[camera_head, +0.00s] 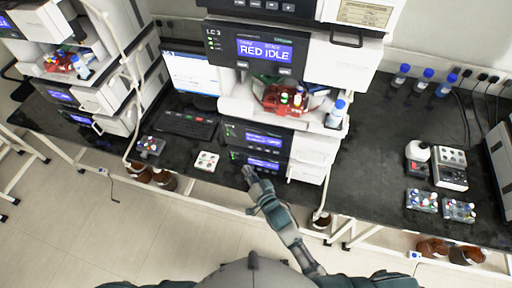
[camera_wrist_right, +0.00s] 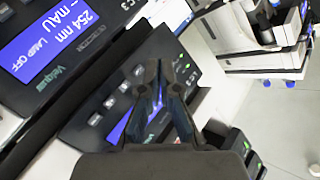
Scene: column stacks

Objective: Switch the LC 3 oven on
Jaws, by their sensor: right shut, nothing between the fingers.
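The LC 3 stack stands in the middle of the head view. Its upper module (camera_head: 265,48) has a blue screen that appears to read "RED IDLE". Lower down are two modules with small blue screens, the detector module (camera_head: 257,137) and the bottom module (camera_head: 263,163). In the right wrist view the detector screen (camera_wrist_right: 50,45) reads 254 nm, mAU and LAMP OFF. The bottom module's panel (camera_wrist_right: 95,118) has a row of buttons. My right gripper (camera_head: 249,172) is shut and empty in front of this panel; its fingers (camera_wrist_right: 159,68) partly hide the screen. I cannot tell whether they touch. My left gripper is out of view.
A red tray with vials (camera_head: 284,99) and a blue-capped bottle (camera_head: 336,114) sit mid-stack. A keyboard (camera_head: 187,124) and a white vial plate (camera_head: 207,161) lie to the left. Vial racks (camera_head: 422,201) and bottles stand on the right bench. Brown bottles stand below the bench.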

